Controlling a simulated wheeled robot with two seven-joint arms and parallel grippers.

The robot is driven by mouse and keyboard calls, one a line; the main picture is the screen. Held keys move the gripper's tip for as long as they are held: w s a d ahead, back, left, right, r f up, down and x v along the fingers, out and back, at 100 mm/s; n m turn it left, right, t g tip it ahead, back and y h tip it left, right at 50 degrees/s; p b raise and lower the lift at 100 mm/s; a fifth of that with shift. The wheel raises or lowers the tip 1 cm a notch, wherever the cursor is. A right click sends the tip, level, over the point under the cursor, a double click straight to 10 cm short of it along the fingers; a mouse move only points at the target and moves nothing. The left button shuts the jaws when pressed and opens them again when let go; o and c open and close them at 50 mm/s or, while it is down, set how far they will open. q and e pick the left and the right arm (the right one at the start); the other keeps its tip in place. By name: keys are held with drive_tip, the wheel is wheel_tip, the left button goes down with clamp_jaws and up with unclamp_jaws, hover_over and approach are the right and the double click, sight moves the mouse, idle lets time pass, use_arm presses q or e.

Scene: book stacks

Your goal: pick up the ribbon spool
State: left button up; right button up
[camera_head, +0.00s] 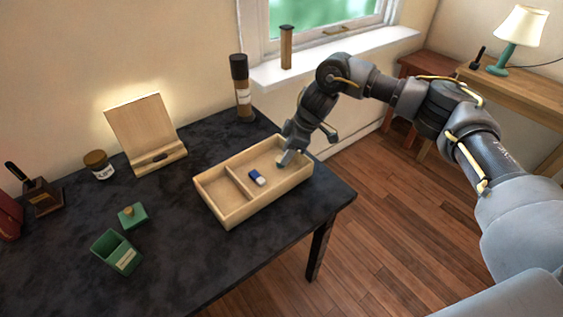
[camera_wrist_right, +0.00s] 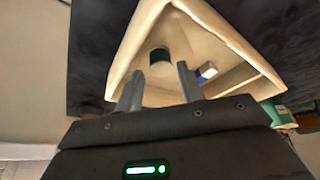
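The ribbon spool appears as a short dark green cylinder (camera_wrist_right: 160,58) inside a corner of the wooden tray (camera_wrist_right: 233,34) in the right wrist view. In the head view the spool is mostly hidden by my right gripper (camera_head: 290,152), which is over the right compartment of the tray (camera_head: 226,219). In the wrist view my right gripper (camera_wrist_right: 159,82) has its two fingers apart, with nothing between them. The spool shows just beyond the gap between the fingertips. My left gripper is not in view.
A blue and white eraser (camera_head: 257,177) lies in the same compartment, near the divider. The tray's walls surround the spool. A green box (camera_head: 117,253), its lid (camera_head: 132,215), a jar (camera_head: 98,164) and a wooden stand (camera_head: 146,134) are on the dark table.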

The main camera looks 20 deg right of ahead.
drive_tip(key=shift+x, duration=1.25)
drive_tip(key=shift+a+f, duration=0.2)
drive_tip(key=shift+c, duration=0.2)
drive_tip(key=c, duration=0.6)
drive_tip(key=shift+r, duration=0.1)
